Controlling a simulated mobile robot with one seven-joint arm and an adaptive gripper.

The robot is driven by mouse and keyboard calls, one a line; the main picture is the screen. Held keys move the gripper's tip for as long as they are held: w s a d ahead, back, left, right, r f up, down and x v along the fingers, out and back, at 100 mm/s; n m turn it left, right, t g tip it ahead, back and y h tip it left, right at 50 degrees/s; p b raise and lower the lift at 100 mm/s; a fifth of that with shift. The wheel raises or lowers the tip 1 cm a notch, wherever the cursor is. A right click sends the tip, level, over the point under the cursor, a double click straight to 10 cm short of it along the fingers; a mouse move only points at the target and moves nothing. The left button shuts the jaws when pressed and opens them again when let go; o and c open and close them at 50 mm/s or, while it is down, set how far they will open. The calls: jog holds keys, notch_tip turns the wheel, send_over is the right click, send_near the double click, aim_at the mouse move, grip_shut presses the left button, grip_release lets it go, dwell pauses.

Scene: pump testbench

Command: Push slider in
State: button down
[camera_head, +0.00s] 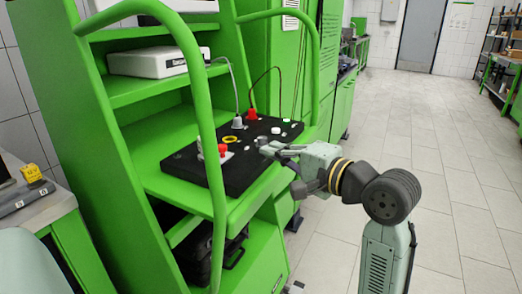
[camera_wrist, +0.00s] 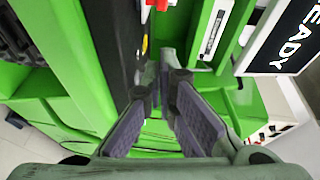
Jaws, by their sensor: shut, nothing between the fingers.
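A black panel (camera_head: 215,165) lies on the green bench and carries several small controls. I cannot make out the slider for certain in either view; it may be hidden by my gripper. My gripper (camera_head: 270,149) is at the panel's right-hand edge, its fingers pointing left towards the panel. In the wrist view, my gripper (camera_wrist: 161,84) has its fingers converging beside the black panel side (camera_wrist: 115,45), with nothing seen held. Whether the tips touch the panel is unclear.
The panel bears a red button (camera_head: 222,149), a yellow ring (camera_head: 230,139), a grey plug (camera_head: 237,122) and a red plug (camera_head: 252,114) with cables. Green tube rails (camera_head: 210,150) stand at the bench front. A white device (camera_head: 160,61) sits on the shelf above. The floor at right is clear.

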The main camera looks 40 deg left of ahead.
jog(key=shift+s+d+r+b, duration=0.15)
jog(key=shift+d+b, duration=0.05)
jog(key=shift+d, duration=1.15)
jog(key=shift+s+d+r+b, duration=0.1)
jog(key=shift+s+d+b, duration=0.05)
jog(key=shift+d, duration=1.2)
